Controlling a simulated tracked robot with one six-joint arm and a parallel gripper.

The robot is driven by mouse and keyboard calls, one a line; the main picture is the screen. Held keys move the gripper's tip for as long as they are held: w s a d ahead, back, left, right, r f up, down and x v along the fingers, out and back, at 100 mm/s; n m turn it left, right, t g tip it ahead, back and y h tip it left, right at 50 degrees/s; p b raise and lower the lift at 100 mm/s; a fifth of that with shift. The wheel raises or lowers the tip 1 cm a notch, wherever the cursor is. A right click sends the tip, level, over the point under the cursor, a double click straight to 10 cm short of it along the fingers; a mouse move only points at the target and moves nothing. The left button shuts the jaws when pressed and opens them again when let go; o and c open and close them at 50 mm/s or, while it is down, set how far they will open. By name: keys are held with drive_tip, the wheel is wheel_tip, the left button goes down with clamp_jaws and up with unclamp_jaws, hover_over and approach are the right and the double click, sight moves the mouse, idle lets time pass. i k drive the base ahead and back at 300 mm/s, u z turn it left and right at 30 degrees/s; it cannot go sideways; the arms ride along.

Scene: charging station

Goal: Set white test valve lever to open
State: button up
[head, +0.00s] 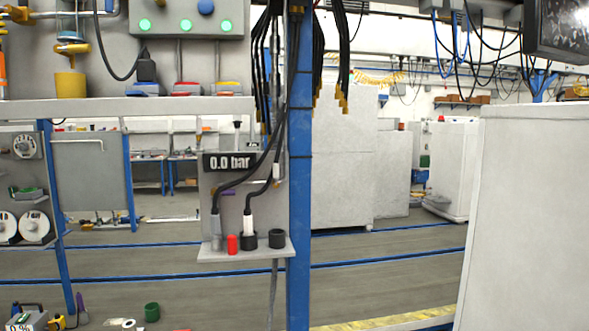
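A grey test panel (228,178) hangs beside a blue post and carries a display (230,162) reading 0.0 bar. A small white part (276,171) shows at the panel's right edge, beside a black hose. It may be the white test valve lever, but it is too small to tell its shape or setting. A white cylindrical piece (248,225) on a hose end stands in a black holder on the panel's shelf. My gripper is not in view.
The panel's shelf (247,251) also holds a red piece (233,244) and an empty-looking black holder (277,238). The blue post (299,170) stands just right. Black hoses hang in front of the panel. A large white cabinet (530,210) fills the right side.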

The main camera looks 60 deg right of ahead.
sight(275, 167)
drive_tip(key=z, duration=1.4)
drive_tip(key=i, duration=1.1)
